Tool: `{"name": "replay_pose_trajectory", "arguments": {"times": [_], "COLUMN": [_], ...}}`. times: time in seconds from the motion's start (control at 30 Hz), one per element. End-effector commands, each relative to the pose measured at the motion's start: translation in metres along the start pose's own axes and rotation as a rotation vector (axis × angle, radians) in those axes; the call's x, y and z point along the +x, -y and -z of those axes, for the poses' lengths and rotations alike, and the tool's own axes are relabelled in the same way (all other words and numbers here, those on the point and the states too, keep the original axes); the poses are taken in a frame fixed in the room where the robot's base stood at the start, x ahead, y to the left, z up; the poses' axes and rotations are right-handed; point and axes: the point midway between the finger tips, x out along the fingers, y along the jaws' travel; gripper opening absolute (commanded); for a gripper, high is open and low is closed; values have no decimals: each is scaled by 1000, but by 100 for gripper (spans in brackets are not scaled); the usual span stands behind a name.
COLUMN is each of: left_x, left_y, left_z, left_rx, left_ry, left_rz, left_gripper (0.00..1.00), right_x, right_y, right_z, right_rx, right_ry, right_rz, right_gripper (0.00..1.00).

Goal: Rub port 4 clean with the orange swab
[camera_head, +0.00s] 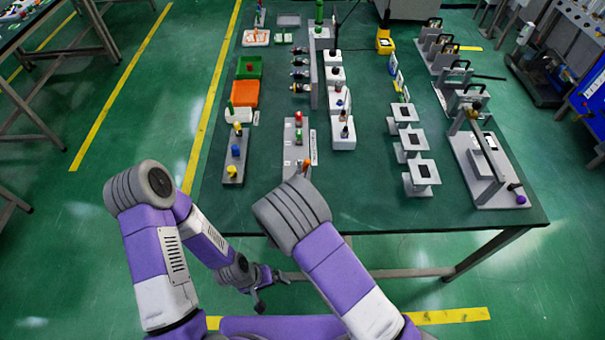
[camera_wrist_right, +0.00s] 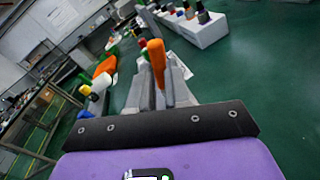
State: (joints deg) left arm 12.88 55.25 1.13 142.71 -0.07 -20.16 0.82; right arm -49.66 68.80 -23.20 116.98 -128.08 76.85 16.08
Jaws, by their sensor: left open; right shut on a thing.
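The orange swab (camera_wrist_right: 156,55) stands upright between the fingers of my right gripper (camera_wrist_right: 157,85), which is shut on it. In the head view, only the swab's orange tip (camera_head: 307,166) shows beyond my right wrist, which hides the gripper. The tip is near the front end of a grey strip (camera_head: 289,138) with red and yellow-green pieces; I cannot tell whether they touch. An upright grey panel (camera_head: 313,72) behind has several dark fittings on its left side. No port number is readable, so I cannot single out port 4. My left gripper (camera_head: 272,292) is open and empty, below the table's front edge.
Left of the strip are a grey plate (camera_head: 233,173) with coloured knobs, an orange bin (camera_head: 244,94) and a green bin (camera_head: 249,66). White boxes (camera_head: 343,134) and grey stands (camera_head: 421,172) stand to the right. Green tabletop (camera_head: 375,200) is bare near the front edge.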

Motion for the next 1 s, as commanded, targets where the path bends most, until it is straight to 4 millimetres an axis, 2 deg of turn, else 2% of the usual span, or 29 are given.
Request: {"name": "replay_pose_trajectory", "arguments": {"times": [1.0], "left_x": [18], "left_y": [7], "left_z": [1], "left_rx": [0], "left_ry": [0], "left_rz": [0], "left_gripper": [100], "right_x": [1], "right_y": [7], "right_z": [20], "right_rx": [0], "right_ry": [0], "right_rz": [0], "right_gripper": [0]}}
